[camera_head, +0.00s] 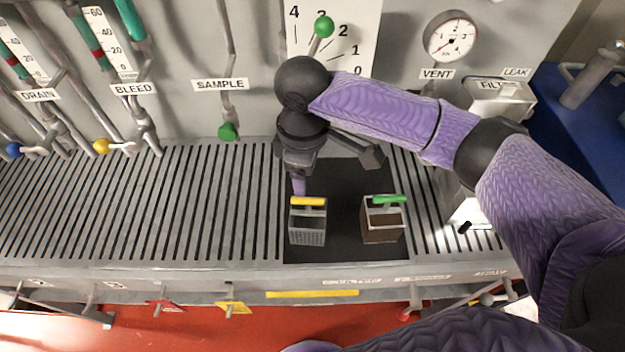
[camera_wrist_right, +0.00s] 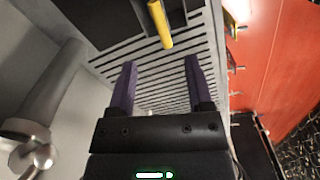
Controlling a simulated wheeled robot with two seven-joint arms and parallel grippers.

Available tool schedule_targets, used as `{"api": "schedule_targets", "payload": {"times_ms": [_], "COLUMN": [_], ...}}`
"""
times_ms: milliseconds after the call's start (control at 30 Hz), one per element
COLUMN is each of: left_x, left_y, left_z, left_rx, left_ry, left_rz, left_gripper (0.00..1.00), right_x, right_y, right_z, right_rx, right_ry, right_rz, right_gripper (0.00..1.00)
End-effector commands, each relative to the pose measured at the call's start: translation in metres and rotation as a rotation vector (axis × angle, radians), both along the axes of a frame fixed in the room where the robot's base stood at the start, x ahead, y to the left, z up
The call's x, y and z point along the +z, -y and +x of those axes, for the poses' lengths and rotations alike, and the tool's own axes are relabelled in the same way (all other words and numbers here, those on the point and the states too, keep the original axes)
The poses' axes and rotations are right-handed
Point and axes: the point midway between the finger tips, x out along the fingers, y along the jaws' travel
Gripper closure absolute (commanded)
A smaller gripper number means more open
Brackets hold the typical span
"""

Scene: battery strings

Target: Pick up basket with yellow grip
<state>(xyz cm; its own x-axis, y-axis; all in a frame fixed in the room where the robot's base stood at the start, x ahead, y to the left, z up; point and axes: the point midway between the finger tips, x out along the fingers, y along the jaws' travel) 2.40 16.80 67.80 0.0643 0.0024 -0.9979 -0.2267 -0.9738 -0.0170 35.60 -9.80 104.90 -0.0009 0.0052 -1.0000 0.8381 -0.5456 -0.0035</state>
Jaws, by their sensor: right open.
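The basket with the yellow grip (camera_head: 307,224) is a small grey box with a perforated front, standing on a dark mat (camera_head: 340,250). In the right wrist view its yellow grip (camera_wrist_right: 160,24) shows at the top, beyond my fingertips. My right gripper (camera_head: 298,186) is just behind and above the yellow grip in the head view, pointing down. In the right wrist view my right gripper (camera_wrist_right: 160,62) has its two purple fingers apart with nothing between them. The basket's far side is partly hidden. My left gripper is not in view.
A basket with a green grip (camera_head: 382,222) stands to the right on the same mat. A slatted grey shelf (camera_head: 150,210) lies around the mat. Behind are a panel with valves, a SAMPLE handle (camera_head: 229,132) and a VENT gauge (camera_head: 450,38). The shelf is clear on the left.

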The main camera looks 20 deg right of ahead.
Motion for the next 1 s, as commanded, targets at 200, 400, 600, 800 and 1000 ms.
{"api": "schedule_targets", "payload": {"times_ms": [200,400,600,800,1000], "left_x": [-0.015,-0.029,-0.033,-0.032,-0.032], "left_y": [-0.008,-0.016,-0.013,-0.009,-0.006], "left_z": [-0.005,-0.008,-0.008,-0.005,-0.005], "left_rx": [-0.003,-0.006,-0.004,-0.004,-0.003], "left_ry": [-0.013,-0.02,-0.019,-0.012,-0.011], "left_rz": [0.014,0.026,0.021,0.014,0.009], "left_gripper": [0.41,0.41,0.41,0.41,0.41], "right_x": [-0.042,-0.082,-0.098,-0.097,-0.096], "right_y": [0.001,0.008,0.007,0.006,0.006], "right_z": [-0.001,-0.001,-0.001,-0.001,-0.001], "right_rx": [0.002,0.0,0.002,0.002,0.001], "right_ry": [-0.005,-0.005,-0.002,-0.002,-0.002], "right_rz": [-0.005,-0.004,-0.003,-0.003,-0.003], "right_gripper": [0.35,0.35,0.35,0.45,0.88]}}
